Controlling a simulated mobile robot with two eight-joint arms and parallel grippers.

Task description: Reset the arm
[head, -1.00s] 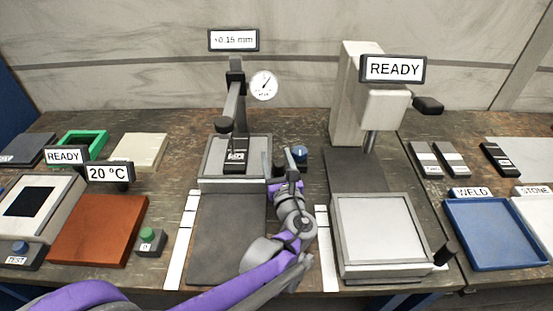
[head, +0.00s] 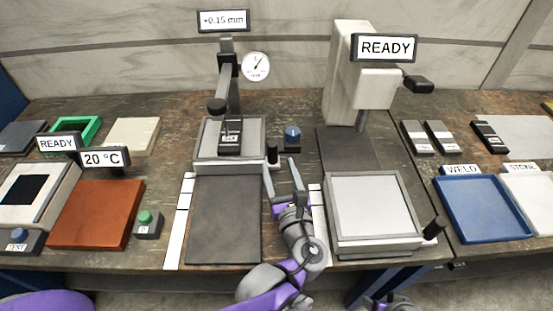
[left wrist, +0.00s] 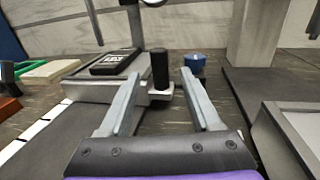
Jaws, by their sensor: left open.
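The gauge stand (head: 228,60) has a slanted metal arm (head: 234,98) with a black knob (head: 217,106) at its lower end. A round dial (head: 255,66) and a display (head: 223,20) that appears to read +0.15 mm are on it. A dark block (head: 230,137) lies on its base plate. A short black upright handle (head: 272,154) stands at the base's right corner, also in the left wrist view (left wrist: 160,70). My left gripper (head: 280,165) is open and empty, its fingers pointing towards the handle, which appears beyond the fingertips. Only a piece of my right arm shows at the bottom.
A blue knob (head: 292,132) stands right of the handle. A press-like machine (head: 348,75) marked READY and its pale plate (head: 372,208) are at right. A dark mat (head: 225,220) lies left of my gripper. A blue tray (head: 485,208) is far right, a brown plate (head: 97,213) left.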

